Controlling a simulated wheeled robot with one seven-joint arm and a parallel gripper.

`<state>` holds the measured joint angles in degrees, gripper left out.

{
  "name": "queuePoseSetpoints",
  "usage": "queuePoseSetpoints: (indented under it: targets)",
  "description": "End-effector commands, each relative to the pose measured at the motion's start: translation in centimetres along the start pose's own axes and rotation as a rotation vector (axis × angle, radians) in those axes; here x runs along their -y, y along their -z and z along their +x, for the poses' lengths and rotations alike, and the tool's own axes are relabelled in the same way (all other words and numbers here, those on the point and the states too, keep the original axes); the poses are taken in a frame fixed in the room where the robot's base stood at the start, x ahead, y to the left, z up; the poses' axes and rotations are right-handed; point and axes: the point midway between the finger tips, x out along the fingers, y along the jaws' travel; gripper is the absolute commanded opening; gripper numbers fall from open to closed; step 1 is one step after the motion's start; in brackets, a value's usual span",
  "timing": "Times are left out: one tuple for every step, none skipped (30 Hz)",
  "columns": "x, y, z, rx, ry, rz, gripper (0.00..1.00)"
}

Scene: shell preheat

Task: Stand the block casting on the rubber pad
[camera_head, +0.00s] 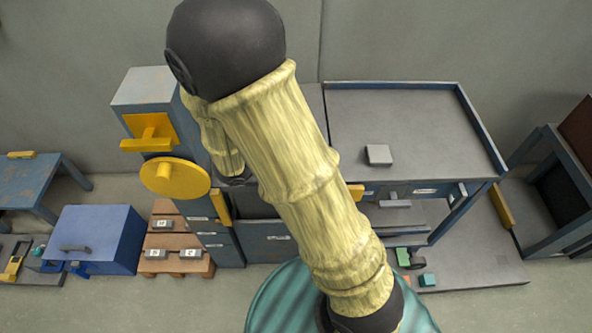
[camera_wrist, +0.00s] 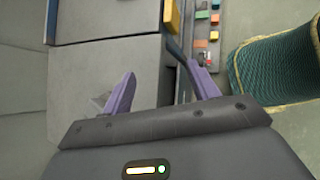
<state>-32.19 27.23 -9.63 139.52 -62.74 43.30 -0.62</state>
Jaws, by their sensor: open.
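A small light grey block (camera_head: 378,154) lies on the grey bench top (camera_head: 430,120), right of my arm; it may be the block casting, but I cannot be sure. I cannot pick out the rubber pad with certainty. My gripper (camera_wrist: 160,70) shows in the wrist view with its two purple fingers apart and nothing visibly held between them. A pale grey shape (camera_wrist: 99,101) shows partly behind the left finger, too hidden to name. In the head view my arm hides the gripper and part of the bench.
A blue-grey cabinet (camera_head: 158,90) with yellow handle and knob stands left of my arm. Labelled grey blocks (camera_head: 190,254) sit on a wooden pallet (camera_head: 165,224), beside a blue box (camera_head: 95,237). A raised rim edges the bench. Small coloured pieces (camera_head: 427,280) lie low in front.

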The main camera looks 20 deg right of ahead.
Motion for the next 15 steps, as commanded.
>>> queuePoseSetpoints:
  targets:
    - [0.9,-0.8,-0.1,-0.049,0.068,0.113,0.60]
    - [1.5,-1.0,-0.1,-0.079,0.108,0.180,0.60]
    - [2.1,-1.3,-0.3,-0.119,0.160,0.271,0.60]
    - [2.6,-1.5,-0.5,-0.147,0.197,0.339,0.60]
    - [3.0,-1.6,-0.8,-0.177,0.232,0.408,0.60]
    - [3.4,-1.8,-1.1,-0.217,0.277,0.502,0.60]
    - [3.6,-1.9,-1.4,-0.246,0.307,0.572,0.60]
    - [3.7,-2.0,-1.8,-0.276,0.337,0.643,0.60]
    - [3.8,-2.1,-2.2,-0.314,0.374,0.739,0.60]
    - [3.8,-2.3,-2.5,-0.343,0.400,0.811,0.60]
    - [3.8,-2.4,-2.9,-0.372,0.424,0.884,0.60]
    - [3.6,-2.6,-3.4,-0.409,0.454,0.983,0.60]
    - [3.4,-2.9,-3.8,-0.438,0.473,1.055,0.60]
    - [3.2,-3.1,-4.1,-0.462,0.491,1.124,0.60]
    - [2.9,-3.4,-4.5,-0.493,0.511,1.209,0.60]
